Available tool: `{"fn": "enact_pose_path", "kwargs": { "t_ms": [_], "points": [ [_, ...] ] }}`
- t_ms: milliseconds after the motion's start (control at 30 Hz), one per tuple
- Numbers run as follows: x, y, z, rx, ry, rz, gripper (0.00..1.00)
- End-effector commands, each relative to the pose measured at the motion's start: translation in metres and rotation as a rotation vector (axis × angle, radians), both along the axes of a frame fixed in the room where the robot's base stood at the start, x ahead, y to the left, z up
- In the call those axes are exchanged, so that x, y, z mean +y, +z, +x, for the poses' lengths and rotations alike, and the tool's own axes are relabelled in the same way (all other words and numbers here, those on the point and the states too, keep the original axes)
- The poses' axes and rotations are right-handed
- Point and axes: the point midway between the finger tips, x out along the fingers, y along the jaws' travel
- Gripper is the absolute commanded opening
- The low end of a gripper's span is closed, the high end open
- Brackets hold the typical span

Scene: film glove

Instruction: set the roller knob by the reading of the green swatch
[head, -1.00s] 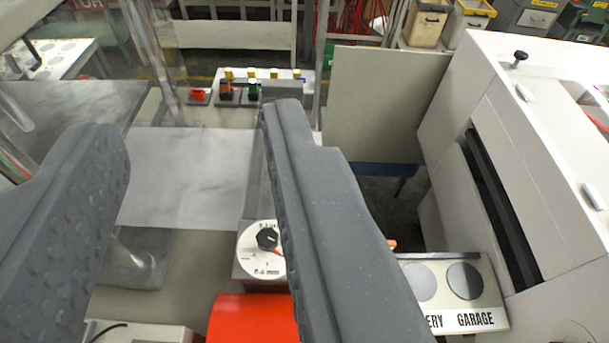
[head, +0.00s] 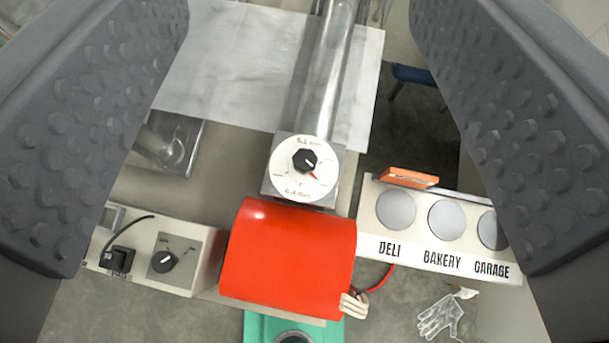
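The roller knob (head: 304,160) is a black knob on a round white dial on a metal block. The dial reads 0.1 mm at its top and 0.4 mm at its bottom; its red pointer aims to the lower right. My gripper (head: 300,100) has its two dark grey, bumpy fingers spread wide at the left and right of the view. It is open and empty, with the knob beyond and between the fingers, untouched. I cannot make out a green swatch for certain; a green piece with a grey ring (head: 262,325) is cut off at the bottom edge.
A red curved cover (head: 290,260) lies just below the dial. A metal cylinder (head: 325,75) and white sheet (head: 230,65) lie above it. A control box (head: 195,240) with another black knob stands left. A panel labelled DELI, BAKERY, GARAGE (head: 420,248) stands right. A clear glove (head: 440,317) lies lower right.

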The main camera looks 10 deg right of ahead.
Motion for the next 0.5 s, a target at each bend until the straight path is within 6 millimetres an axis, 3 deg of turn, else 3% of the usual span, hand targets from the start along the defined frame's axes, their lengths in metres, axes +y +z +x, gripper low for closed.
{"fn": "enact_pose_path", "kwargs": {
  "t_ms": [200, 500],
  "points": [
    [-0.003, -0.039, 0.037, 0.222, 0.023, -0.022, 0.55],
    [-0.003, -0.097, 0.068, 0.526, 0.057, -0.056, 0.55]
  ]
}}
